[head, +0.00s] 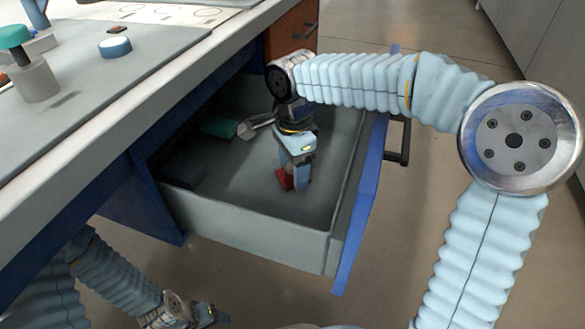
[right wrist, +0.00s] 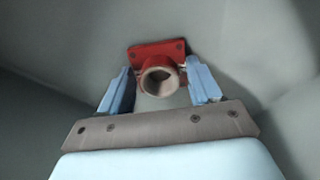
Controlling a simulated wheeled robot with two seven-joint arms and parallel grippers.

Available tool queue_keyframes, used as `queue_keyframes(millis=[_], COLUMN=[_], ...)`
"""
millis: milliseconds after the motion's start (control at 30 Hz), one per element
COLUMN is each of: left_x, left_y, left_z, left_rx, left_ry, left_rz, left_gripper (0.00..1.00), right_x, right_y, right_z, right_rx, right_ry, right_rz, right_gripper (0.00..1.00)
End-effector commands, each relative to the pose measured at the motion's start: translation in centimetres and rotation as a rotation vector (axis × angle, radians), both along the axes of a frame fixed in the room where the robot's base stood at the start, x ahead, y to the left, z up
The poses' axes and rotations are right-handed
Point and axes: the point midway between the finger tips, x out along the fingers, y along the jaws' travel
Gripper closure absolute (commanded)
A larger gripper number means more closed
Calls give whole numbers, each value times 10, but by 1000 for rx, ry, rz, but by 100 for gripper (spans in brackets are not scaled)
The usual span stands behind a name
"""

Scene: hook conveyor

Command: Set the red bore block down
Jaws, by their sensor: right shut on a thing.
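The red bore block (head: 284,179) is low inside the open drawer (head: 250,233), at the fingertips of my right gripper (head: 293,172). In the right wrist view the red bore block (right wrist: 158,52) shows a flat plate with holes and a round collar with a pale bore facing the camera. The fingers of my right gripper (right wrist: 160,88) stand on both sides of the collar, shut on it. I cannot tell whether the block touches the drawer floor. My left gripper (head: 205,314) is low at the bottom left, outside the drawer, and its fingers are too small to judge.
The drawer also holds a green-handled tool (head: 220,128) and a dark flat piece (head: 184,170) at its left. The grey worktop (head: 120,85) overhangs the drawer's left side and carries a blue-and-white disc (head: 115,47). The drawer floor around the block looks bare.

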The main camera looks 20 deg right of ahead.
Motion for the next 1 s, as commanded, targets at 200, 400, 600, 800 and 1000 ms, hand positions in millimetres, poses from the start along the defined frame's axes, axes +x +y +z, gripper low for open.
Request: queue_keyframes(millis=[200, 400, 600, 800, 1000], left_x=[0, 0, 0, 0, 0], left_y=[0, 0, 0, 0, 1], left_z=[0, -1, -1, 1, 10], left_rx=[0, -1, -1, 0, 1], left_ry=[0, 1, 1, 0, -2], left_rz=[0, 0, 0, 0, 1], left_gripper=[38, 38, 38, 38, 38], right_x=[0, 0, 0, 0, 1], right_y=[0, 0, 0, 0, 1], right_z=[1, -2, -2, 1, 30], right_rx=[2, 0, 0, 1, 2], right_ry=[-3, -2, -2, -2, -7], right_rz=[0, 0, 0, 0, 0], right_gripper=[79, 26, 11, 11, 11])
